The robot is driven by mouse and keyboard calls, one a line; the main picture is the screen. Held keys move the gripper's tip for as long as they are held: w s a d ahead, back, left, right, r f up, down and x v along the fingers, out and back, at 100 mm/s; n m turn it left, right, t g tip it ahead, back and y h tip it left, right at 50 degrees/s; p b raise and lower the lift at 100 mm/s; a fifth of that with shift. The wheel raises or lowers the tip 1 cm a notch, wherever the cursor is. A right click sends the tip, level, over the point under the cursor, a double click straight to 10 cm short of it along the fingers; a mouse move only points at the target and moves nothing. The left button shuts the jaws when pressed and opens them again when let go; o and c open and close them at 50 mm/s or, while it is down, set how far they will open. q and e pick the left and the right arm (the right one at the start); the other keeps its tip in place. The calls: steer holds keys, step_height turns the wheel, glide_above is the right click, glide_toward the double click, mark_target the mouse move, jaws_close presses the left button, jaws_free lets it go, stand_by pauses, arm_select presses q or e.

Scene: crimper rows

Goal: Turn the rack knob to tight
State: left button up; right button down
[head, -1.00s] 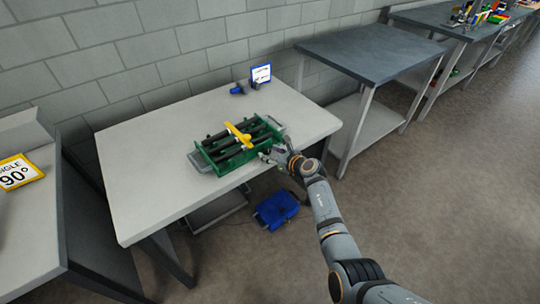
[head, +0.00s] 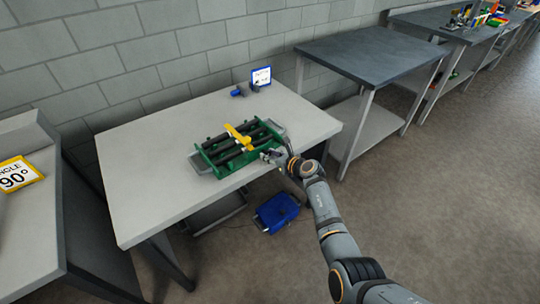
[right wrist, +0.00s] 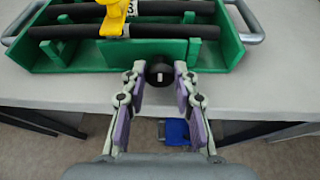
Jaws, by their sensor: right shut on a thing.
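The rack (head: 238,147) is a green frame with several black bars and a yellow piece (head: 238,135) lying across them, on the light table. The rack knob (right wrist: 160,72) is round and black with a white mark, on the rack's near side. Any tight or loose marking is too small to read. My left gripper is not in view.
The light table (head: 140,180) has free room left of the rack. A small blue-framed sign (head: 261,76) and a blue object (head: 240,90) stand behind it. A blue box (head: 276,212) is on the floor below. A dark table (head: 370,50) stands to the right.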

steer(key=shift+w+d+m+g+y, duration=0.15)
steer(key=shift+m+g+y, duration=0.45)
steer(key=shift+m, duration=0.5)
steer(key=shift+d+f+m+g+y+b, duration=0.1)
steer(key=shift+m+g+y+b, duration=0.2)
steer(key=shift+m+y+b, duration=0.7)
steer(key=shift+m, duration=0.3)
steer(key=c, duration=1)
jaws_free()
steer(key=shift+c, duration=0.2)
